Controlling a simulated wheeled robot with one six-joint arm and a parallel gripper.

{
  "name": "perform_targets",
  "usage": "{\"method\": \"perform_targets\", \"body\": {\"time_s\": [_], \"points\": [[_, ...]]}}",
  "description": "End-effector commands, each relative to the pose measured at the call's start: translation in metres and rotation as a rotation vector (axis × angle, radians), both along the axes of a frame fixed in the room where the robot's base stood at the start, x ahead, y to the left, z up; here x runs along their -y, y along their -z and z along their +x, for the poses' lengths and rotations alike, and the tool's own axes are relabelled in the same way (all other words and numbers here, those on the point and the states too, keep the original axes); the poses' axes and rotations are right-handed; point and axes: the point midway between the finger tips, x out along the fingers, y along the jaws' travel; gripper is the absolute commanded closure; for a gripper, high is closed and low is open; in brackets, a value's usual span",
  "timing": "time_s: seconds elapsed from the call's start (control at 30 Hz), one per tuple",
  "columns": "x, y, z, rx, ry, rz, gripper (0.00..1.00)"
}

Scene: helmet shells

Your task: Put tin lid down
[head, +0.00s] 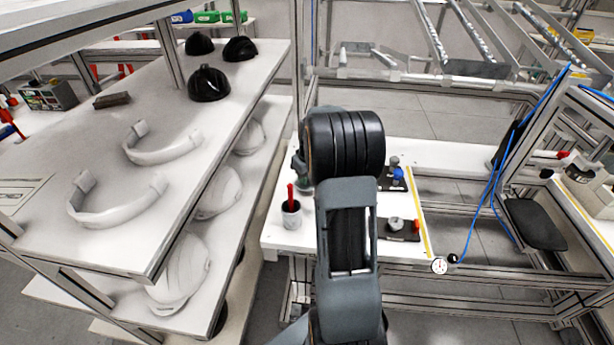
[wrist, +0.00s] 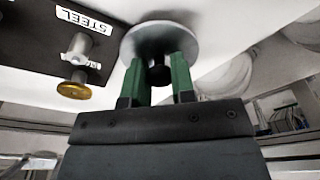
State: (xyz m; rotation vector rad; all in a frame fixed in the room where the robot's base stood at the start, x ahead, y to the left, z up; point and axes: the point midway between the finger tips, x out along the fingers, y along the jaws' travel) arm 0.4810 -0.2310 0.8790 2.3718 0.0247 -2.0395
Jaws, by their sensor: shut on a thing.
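The tin lid (wrist: 147,38) is a round grey disc with a small black knob (wrist: 160,74) in the wrist view. My gripper (wrist: 159,68) has its two green fingers on either side of the knob, shut on the lid. The lid is close to a white surface; I cannot tell whether it touches it.
A dark plate marked STEEL (wrist: 40,45) carries a silver and brass piece (wrist: 76,65) beside the lid. On the white table (head: 275,238) stand a cup with a red item (head: 291,214) and dark plates (head: 404,238). Shelves with helmet shells (head: 209,84) are at left.

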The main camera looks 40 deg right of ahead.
Motion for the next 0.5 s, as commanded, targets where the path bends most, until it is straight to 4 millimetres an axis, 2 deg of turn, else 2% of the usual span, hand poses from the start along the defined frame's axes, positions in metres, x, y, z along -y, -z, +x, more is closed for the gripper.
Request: {"method": "perform_targets", "body": {"time_s": [0.43, 0.47, 0.5], "points": [[-0.0001, 0.0113, 0.0, 0.0, 0.0, 0.0, 0.99], [-0.0001, 0.0112, -0.0001, 0.0, 0.0, 0.0, 0.75], [-0.0002, 0.0112, -0.0001, 0.0, 0.0, 0.0, 0.72]]}}
